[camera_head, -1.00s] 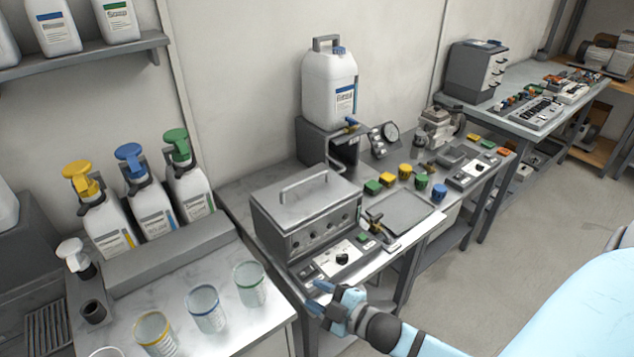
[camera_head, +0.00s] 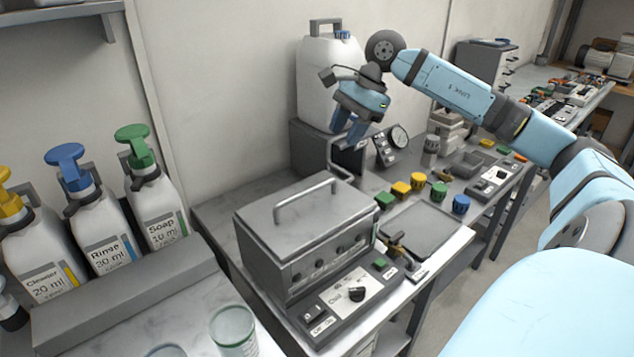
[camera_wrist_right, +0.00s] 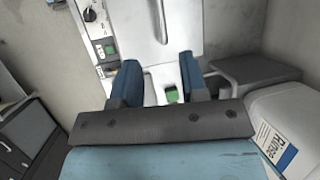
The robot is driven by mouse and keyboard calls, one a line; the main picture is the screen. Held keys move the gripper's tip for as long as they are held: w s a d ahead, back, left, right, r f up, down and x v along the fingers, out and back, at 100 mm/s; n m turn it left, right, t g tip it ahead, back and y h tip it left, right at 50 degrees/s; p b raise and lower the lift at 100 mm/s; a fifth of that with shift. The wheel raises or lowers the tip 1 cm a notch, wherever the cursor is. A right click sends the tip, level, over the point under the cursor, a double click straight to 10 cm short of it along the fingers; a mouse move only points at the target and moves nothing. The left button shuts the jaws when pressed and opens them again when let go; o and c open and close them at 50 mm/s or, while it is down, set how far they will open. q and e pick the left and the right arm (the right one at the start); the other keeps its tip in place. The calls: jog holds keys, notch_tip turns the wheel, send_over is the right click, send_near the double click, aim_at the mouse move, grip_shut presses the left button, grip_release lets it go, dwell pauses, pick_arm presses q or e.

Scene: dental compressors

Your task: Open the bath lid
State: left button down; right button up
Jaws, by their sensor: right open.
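The bath (camera_head: 330,258) is a grey metal box on the bench, left of centre in the head view. Its flat lid (camera_head: 318,222) is shut and carries a raised bar handle (camera_head: 305,196). My right gripper (camera_head: 345,138) is open and empty, pointing down beyond the bath's far right side, in front of the large white jug. It is above and apart from the lid. In the right wrist view the open fingers (camera_wrist_right: 160,80) frame empty space, with the lid (camera_wrist_right: 135,30) and its handle (camera_wrist_right: 160,22) beyond them. My left gripper is not in view.
The white jug (camera_head: 318,75) stands on a grey stand close to my right gripper. A control panel (camera_head: 345,295) fronts the bath, and a flat tray (camera_head: 425,230) lies to its right. Pump bottles (camera_head: 85,215) stand at left. Small coloured parts sit behind the tray.

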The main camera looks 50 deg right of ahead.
aim_at(318, 185)
jog(key=x, duration=1.2)
jog(key=shift+w+a+f+p, duration=0.15)
jog(key=shift+f+p, duration=0.15)
grip_shut()
